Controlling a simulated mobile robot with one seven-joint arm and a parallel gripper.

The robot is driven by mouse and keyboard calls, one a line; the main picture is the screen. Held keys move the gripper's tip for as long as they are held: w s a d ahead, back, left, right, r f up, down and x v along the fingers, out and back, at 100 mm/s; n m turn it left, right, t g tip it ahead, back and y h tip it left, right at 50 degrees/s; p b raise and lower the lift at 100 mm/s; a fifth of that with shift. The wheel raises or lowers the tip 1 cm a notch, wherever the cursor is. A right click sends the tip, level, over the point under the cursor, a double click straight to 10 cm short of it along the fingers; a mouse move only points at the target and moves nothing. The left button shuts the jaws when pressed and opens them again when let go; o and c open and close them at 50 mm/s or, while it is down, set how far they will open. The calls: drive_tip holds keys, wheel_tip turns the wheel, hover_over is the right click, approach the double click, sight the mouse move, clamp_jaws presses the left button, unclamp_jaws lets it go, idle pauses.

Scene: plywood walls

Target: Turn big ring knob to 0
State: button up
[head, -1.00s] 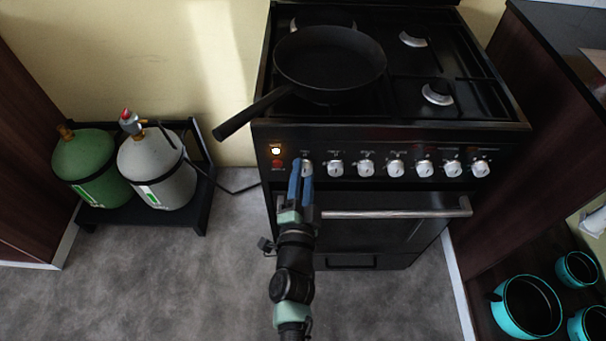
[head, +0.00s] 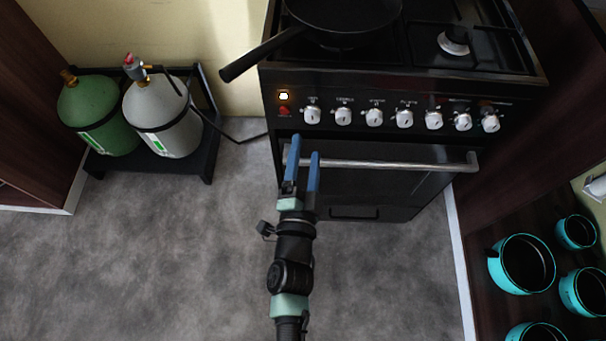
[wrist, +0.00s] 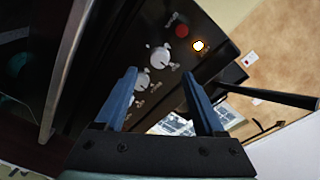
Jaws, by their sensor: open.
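A row of several silver-white knobs runs along the black front panel of the stove (head: 395,85). Their labels are too small to read, so I cannot tell which is the big ring knob. The leftmost knob (head: 312,115) sits right of a red button (head: 284,111); it also shows in the wrist view (wrist: 158,58), with another knob (wrist: 140,80) beside it. My gripper (head: 304,148) has two blue fingers, open and empty. They are in front of the oven handle, below the leftmost knob and apart from it.
The oven handle (head: 390,163) crosses the front just behind my fingers. A black pan (head: 345,14) sits on the hob, its handle reaching left. Gas bottles (head: 163,117) stand on a rack at left. Teal pots (head: 522,263) are at right. The floor ahead is clear.

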drive_tip(key=shift+s+a, duration=0.2)
drive_tip(key=shift+s, duration=2.45)
